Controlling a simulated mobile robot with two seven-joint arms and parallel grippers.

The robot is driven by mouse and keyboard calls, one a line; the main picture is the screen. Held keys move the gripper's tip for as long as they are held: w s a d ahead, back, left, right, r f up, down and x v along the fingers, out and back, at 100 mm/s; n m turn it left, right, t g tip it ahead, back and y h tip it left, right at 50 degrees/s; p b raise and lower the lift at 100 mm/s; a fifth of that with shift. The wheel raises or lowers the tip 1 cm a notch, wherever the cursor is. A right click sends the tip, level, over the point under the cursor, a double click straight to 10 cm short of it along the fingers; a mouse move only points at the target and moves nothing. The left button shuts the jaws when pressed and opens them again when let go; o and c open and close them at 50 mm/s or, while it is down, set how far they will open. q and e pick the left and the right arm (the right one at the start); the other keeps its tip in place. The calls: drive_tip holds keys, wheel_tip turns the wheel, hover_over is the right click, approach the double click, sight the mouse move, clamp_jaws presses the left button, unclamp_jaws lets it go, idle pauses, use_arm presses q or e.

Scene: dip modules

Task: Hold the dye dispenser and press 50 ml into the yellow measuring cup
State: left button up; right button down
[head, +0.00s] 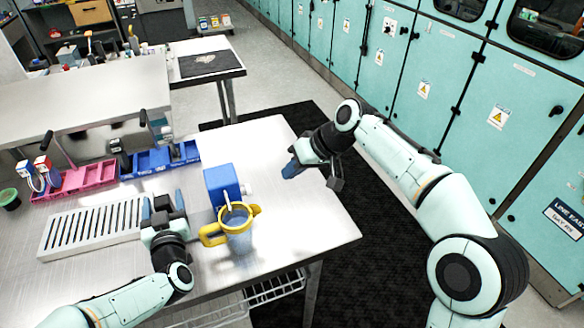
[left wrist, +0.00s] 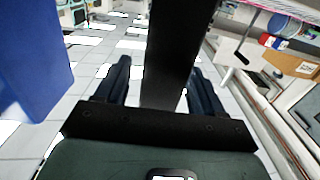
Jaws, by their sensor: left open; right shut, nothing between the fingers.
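The dye dispenser (head: 221,184) is a blue box standing on the metal table. A large blue surface at the left of the left wrist view (left wrist: 32,62) appears to be its side. The yellow measuring cup (head: 238,236), greyish with a yellow rim and handles, stands in front of the dispenser, and a pale spout or stick shows over its mouth. My left gripper (head: 164,203) is open and empty, left of the dispenser and apart from it. My right gripper (head: 291,169) is shut and empty above the table's right side, well right of the dispenser.
A white slotted rack (head: 92,228) lies left of my left gripper. Pink (head: 88,180) and blue (head: 159,161) trays stand behind it. A green-rimmed cup (head: 9,199) stands at far left. The table (head: 305,225) is clear right of the cup, up to its edge.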

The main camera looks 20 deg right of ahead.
use_arm(q)
drive_tip(key=s+b, duration=0.2)
drive_tip(key=s, duration=0.5)
idle(0.4)
drive_tip(key=shift+s+f, duration=0.1)
